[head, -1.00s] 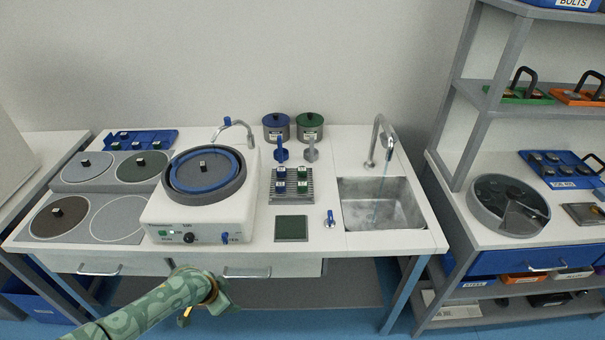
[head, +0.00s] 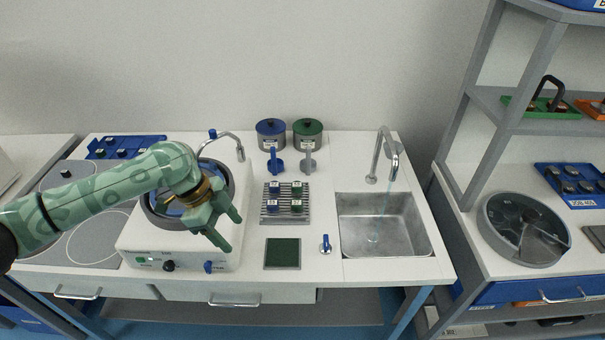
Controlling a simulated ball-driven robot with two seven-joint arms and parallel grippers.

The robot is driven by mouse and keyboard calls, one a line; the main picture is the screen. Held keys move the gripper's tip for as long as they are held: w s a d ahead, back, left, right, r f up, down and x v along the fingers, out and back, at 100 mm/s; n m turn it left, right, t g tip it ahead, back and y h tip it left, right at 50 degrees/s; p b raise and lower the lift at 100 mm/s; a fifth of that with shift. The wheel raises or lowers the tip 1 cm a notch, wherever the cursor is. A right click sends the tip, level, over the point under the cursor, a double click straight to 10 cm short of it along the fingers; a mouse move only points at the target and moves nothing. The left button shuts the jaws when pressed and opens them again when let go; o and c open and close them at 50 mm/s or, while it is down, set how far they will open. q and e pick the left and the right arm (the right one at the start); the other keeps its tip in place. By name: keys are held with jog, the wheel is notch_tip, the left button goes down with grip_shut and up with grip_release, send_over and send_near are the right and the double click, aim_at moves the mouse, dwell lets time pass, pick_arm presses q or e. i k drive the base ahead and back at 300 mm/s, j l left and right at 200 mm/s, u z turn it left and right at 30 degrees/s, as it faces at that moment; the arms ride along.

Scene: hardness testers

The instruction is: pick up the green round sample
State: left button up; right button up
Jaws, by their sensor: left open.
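A slatted grey rack (head: 285,217) on the white worktop holds several small samples with white tops. A sample with a green body (head: 297,206) sits at its front right, and another greenish one (head: 297,189) sits behind it. Blue samples (head: 273,205) sit on the left side. They are too small to tell which is round. My left gripper (head: 229,232) is open and empty. It is left of the rack, over the right edge of the polishing machine, with fingers pointing toward the lower right. My right gripper is not in view.
The white polishing machine (head: 183,256) stands left of the rack. A dark green square pad (head: 282,253) lies in front. The sink (head: 384,224) with running tap is at right.

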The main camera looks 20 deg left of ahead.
aim_at(297, 187)
jog(key=i, duration=1.1)
